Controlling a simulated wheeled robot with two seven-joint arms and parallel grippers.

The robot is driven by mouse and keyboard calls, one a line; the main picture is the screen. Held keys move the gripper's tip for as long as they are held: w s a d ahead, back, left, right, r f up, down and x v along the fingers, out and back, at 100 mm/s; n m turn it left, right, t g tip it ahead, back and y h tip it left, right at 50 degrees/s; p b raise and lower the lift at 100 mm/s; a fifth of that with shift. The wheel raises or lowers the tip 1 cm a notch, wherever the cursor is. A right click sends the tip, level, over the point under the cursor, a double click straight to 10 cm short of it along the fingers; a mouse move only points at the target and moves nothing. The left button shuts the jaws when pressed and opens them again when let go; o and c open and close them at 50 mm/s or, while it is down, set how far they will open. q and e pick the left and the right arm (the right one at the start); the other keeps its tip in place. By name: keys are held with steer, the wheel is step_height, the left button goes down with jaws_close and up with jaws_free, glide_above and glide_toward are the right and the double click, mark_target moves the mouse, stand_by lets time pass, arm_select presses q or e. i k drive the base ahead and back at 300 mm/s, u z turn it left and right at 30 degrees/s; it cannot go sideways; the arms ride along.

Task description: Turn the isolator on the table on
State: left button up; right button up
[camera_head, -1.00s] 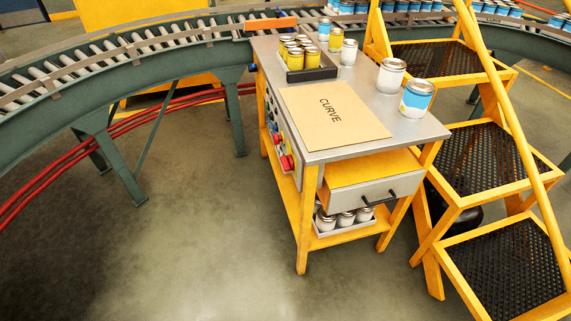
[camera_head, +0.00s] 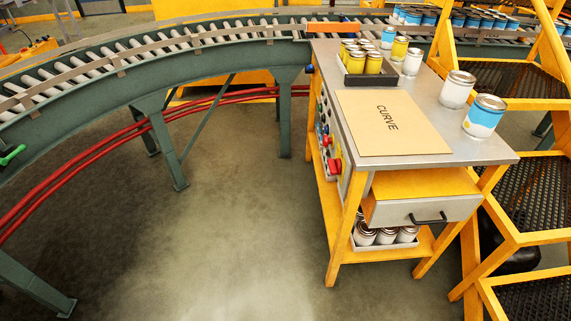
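The table (camera_head: 488,146) is a yellow-framed workstation with a grey metal top, right of the middle. A control panel (camera_head: 345,183) on its left side carries several coloured buttons and knobs, seen at a steep angle. A red knob (camera_head: 334,165) with yellow around it sits near the panel's front end and may be the isolator. I cannot tell its switch position. Neither of my grippers is in view.
A green roller conveyor (camera_head: 95,97) curves behind and left, on legs with red pipes (camera_head: 105,151) below. Yellow steps (camera_head: 520,238) stand close on the table's right. Cans, a dark tray and a CURVE board (camera_head: 390,125) lie on top. Floor left of the table (camera_head: 230,220) is open.

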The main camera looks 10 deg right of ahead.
mark_target(334, 166)
steer(key=u, duration=0.25)
steer(key=i, duration=3.6)
steer(key=z, duration=4)
